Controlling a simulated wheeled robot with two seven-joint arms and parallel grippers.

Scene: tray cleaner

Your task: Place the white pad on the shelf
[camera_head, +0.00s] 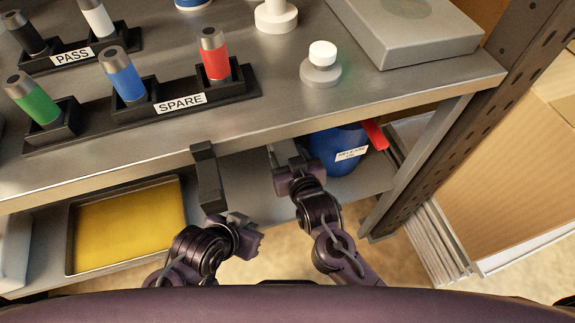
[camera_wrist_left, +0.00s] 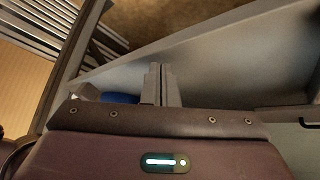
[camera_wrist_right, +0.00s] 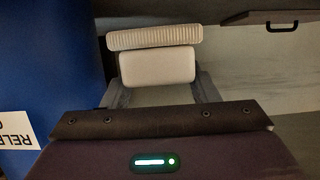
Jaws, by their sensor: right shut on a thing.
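The white pad (camera_wrist_right: 157,66) shows in the right wrist view as a pale block with a ribbed strip (camera_wrist_right: 155,38) along its far side. My right gripper (camera_wrist_right: 160,84) is shut on the block, with a finger at each side. In the head view my right gripper (camera_head: 284,157) reaches under the upper shelf's front edge, and the pad is hidden there. The upper metal shelf (camera_head: 330,110) is above a lower shelf (camera_head: 255,183).
A blue tub (camera_head: 335,150) with a label and a red item (camera_head: 374,134) is right of my right gripper. A yellow-bottomed tray (camera_head: 125,225) is on the lower shelf at left. Bottles in racks, white knobs and a grey box (camera_head: 410,30) occupy the upper shelf. A post (camera_head: 440,130) borders the right.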

